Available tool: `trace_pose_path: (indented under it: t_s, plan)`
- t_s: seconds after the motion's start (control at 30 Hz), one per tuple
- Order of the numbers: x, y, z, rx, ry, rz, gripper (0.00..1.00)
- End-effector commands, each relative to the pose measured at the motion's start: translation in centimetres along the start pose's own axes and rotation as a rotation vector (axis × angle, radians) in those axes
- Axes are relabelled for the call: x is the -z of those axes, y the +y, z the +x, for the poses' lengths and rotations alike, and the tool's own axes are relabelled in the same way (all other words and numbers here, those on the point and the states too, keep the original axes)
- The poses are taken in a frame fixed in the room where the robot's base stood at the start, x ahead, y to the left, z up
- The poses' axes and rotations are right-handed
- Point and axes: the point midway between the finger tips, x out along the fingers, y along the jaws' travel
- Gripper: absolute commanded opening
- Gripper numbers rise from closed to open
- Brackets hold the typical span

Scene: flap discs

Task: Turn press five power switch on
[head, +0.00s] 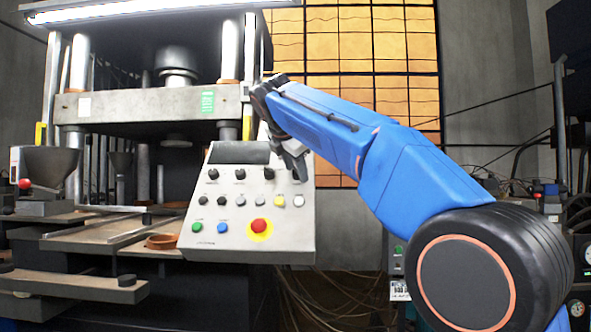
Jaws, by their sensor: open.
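The press control panel (225,225) is a sloped light-grey box on the front of the machine, with a dark display (240,153) at its top. It carries black knobs (212,174), small switches, a green button (197,227), a blue button (223,228), a yellow button (279,198) and a red emergency stop (259,227) on a yellow ring. The labels are too small to read, so I cannot tell which control is the power switch. My gripper (296,165) is open at the panel's upper right and hides part of that edge. I cannot tell whether it touches the panel.
The press (150,105) stands behind and left, with thick columns and a grey hopper (48,165). A brown round dish (162,241) lies on its bench. Loose cables (335,295) hang below the panel.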

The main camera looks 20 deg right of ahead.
Motion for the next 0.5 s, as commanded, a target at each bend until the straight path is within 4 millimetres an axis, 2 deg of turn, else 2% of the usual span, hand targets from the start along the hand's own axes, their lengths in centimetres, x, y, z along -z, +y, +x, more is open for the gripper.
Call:
trace_pose_path:
  t_s: [0.2, 0.37, 0.5]
  plan:
    - [0.0, 0.0, 0.02, 0.0, 0.0, 0.0, 0.44]
    - [-0.01, 0.0, 0.01, 0.0, 0.0, 0.0, 0.06]
    - [-0.02, 0.02, -0.01, 0.0, 0.0, 0.001, 0.05]
